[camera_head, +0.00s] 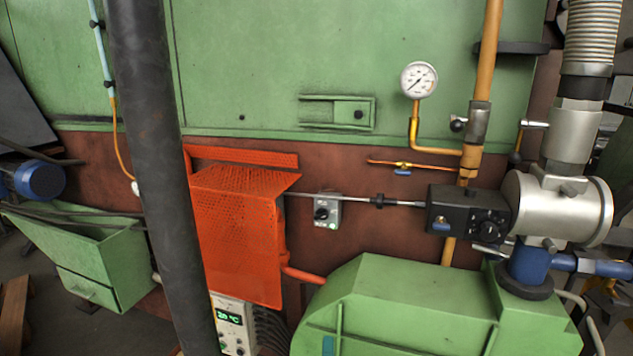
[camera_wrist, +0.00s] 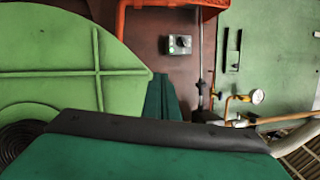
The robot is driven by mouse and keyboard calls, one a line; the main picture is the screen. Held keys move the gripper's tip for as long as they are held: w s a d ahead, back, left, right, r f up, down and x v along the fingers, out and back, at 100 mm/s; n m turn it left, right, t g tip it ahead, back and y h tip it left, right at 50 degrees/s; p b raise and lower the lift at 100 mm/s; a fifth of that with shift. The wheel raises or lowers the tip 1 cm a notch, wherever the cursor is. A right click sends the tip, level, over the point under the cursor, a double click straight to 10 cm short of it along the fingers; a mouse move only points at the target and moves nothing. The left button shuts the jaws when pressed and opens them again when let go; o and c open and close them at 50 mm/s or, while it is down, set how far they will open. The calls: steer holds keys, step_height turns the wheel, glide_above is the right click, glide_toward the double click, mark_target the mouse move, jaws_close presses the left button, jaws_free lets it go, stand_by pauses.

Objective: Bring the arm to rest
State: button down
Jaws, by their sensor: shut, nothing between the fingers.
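My gripper (camera_wrist: 162,97) shows in the wrist view as dark teal fingers close together beyond the teal and black wrist body along the bottom edge. It is shut and empty, and touching of anything cannot be made out.
In the head view, a dark upright pole (camera_head: 155,150) crosses the left. An orange perforated cover (camera_head: 238,235), a switch box (camera_head: 327,211), a pressure gauge (camera_head: 419,80), a black valve unit (camera_head: 467,212) and a green housing (camera_head: 410,305) stand before the furnace wall (camera_head: 270,60).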

steer(key=s+f+n+g+y, duration=0.1)
steer(key=s+f+n, duration=0.4)
steer(key=s, duration=0.5)
steer(key=s+f+n+g, duration=0.1)
steer(key=s+f+n, duration=0.45)
steer(key=s, duration=0.45)
steer(key=s+f+n+g+y, duration=0.1)
steer(key=s+f+n+g, duration=0.1)
steer(key=s+f+n, duration=0.6)
steer(key=s+a+r, duration=0.1)
steer(key=s+r, duration=0.1)
steer(key=s, duration=0.4)
steer(key=s+a+r+n+h, duration=0.1)
steer(key=s+r, duration=0.1)
steer(key=s, duration=0.5)
steer(key=shift+a+g, duration=0.3)
